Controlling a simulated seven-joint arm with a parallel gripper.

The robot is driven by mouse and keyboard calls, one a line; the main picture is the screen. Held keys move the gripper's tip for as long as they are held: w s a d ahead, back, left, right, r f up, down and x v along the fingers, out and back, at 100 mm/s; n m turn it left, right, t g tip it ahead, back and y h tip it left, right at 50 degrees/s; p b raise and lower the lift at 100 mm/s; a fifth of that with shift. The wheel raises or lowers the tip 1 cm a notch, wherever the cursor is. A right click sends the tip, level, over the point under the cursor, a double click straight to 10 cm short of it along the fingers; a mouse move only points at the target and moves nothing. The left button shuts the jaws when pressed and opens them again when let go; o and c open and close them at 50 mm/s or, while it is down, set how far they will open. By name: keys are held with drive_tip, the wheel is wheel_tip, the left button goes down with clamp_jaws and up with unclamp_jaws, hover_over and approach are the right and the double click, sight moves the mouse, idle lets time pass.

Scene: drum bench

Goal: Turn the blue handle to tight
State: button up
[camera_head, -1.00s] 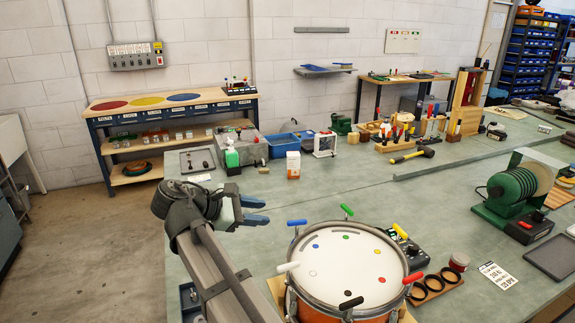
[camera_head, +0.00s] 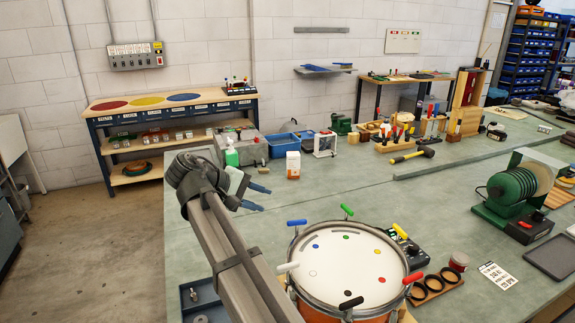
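The blue handle (camera_head: 297,222) is a short bar on the far left rim of a drum (camera_head: 345,262) with a white head. It points roughly sideways in the picture. Other handles around the rim are green (camera_head: 347,209), yellow (camera_head: 400,231), red (camera_head: 413,277), black (camera_head: 351,303) and white (camera_head: 288,267). My gripper (camera_head: 256,197) is above and left of the blue handle, apart from it. Its two blue fingers are spread with nothing between them.
A white bottle with an orange label (camera_head: 293,165) and a green spray bottle (camera_head: 231,153) stand behind my gripper. The bench (camera_head: 340,185) behind the drum is clear.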

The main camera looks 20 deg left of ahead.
drive_tip(key=w+d+r+m+g, duration=0.1)
drive_tip(key=w+m, duration=0.4)
drive_tip(key=m, duration=1.1)
drive_tip(key=w+d+r+m+g, duration=0.2)
drive_tip(key=w+m, duration=0.4)
drive_tip(key=m, duration=1.1)
drive_tip(key=shift+w+d+r+g+y, duration=0.2)
drive_tip(key=shift+r+g+y, duration=0.1)
drive_tip(key=shift+r+g, duration=0.55)
drive_tip(key=shift+o, duration=0.2)
